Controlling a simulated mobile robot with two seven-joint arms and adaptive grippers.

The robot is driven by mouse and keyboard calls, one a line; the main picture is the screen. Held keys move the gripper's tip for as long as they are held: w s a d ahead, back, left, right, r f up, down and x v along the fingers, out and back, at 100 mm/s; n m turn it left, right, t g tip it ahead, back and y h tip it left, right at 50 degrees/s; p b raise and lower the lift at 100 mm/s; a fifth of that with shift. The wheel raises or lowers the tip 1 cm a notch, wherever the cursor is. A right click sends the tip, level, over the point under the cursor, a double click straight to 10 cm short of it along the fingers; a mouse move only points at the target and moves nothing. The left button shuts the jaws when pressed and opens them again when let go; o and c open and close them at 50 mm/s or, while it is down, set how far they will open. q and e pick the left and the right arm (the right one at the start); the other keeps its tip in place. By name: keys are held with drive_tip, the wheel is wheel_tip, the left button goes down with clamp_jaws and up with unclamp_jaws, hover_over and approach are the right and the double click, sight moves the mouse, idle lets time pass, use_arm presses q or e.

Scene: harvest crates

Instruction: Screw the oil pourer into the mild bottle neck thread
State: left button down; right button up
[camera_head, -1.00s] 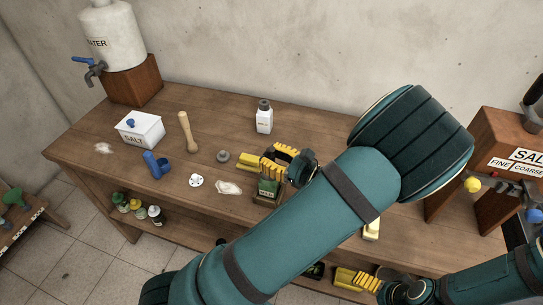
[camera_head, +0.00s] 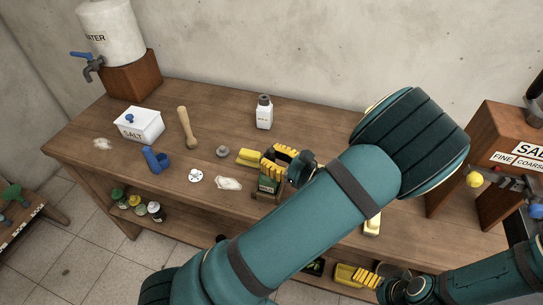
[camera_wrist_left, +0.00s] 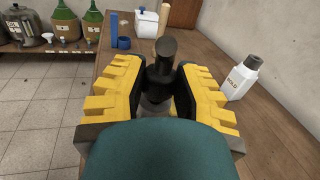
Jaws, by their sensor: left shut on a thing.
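My left gripper (camera_head: 262,160) is over the green bottle labelled MILD (camera_head: 268,185), near the front edge of the table. In the left wrist view its yellow fingers (camera_wrist_left: 160,85) are shut on a dark piece with a wide round top (camera_wrist_left: 163,46), which looks like the oil pourer. The fingers hide its lower part, so I cannot tell whether it sits in the bottle neck. My right gripper (camera_head: 357,277) is low at the front right, below the tabletop edge; its opening is unclear.
A white bottle with a grey cap (camera_head: 264,112) stands behind. A salt box (camera_head: 138,124), wooden pestle (camera_head: 187,128), blue holder (camera_head: 155,160), grey round piece (camera_head: 222,152) and white round piece (camera_head: 196,175) lie left.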

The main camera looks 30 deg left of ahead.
use_arm(q)
drive_tip(key=shift+f, duration=0.25)
drive_tip(key=c, duration=0.7)
unclamp_jaws()
drive_tip(key=shift+c, duration=0.2)
drive_tip(key=shift+d, duration=0.1)
drive_tip(key=d, duration=1.2)
drive_tip(key=shift+s, duration=0.1)
